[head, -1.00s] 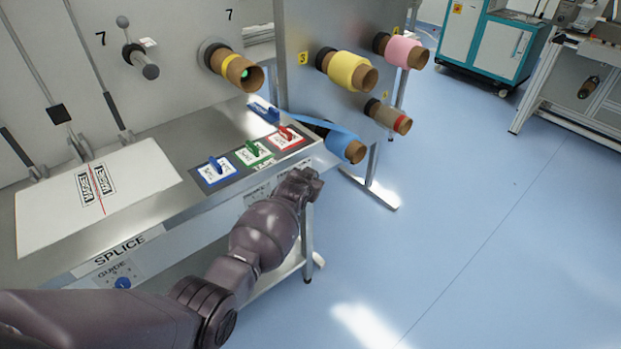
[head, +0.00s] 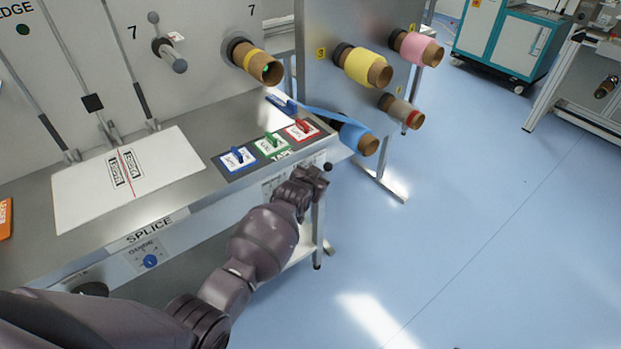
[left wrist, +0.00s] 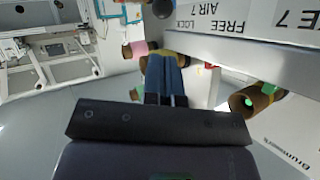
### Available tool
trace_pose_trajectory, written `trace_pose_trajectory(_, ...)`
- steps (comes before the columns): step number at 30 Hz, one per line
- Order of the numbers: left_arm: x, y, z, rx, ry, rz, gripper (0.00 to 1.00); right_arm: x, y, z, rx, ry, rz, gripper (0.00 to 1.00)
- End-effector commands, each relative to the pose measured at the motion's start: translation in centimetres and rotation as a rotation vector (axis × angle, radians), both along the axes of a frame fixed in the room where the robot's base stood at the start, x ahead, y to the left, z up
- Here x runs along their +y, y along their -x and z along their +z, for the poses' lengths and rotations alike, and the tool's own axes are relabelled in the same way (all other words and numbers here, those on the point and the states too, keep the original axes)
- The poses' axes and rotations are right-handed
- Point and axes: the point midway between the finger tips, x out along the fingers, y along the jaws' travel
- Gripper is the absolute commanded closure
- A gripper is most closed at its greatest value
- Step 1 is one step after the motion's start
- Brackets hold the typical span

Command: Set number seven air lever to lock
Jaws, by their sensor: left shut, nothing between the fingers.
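The front panel under the table edge carries an AIR 7 label with LOCK and FREE (left wrist: 207,18), upside down in the left wrist view. A black ball knob (head: 328,167), likely the air lever's, shows just beyond my left gripper (head: 318,178) in the head view. A black round knob (left wrist: 162,8) is also at the top of the left wrist view. My left gripper (left wrist: 165,58) is shut and empty, its fingers pointing towards that knob, with a visible gap. The lever's shaft and its exact setting are hidden. My right gripper is not in view.
Blue, green and red switches (head: 270,143) sit on the table top above the gripper. Tape rolls (head: 362,68) stick out from the panel behind. A table leg (head: 318,235) stands below the gripper. The blue floor to the right is clear.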

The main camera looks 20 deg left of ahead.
Motion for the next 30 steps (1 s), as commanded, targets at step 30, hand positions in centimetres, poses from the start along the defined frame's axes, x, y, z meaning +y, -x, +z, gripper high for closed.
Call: trace_pose_trajectory(30,0.5,4.1,2.2,0.000,0.000,0.000,1.00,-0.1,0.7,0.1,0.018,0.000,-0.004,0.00)
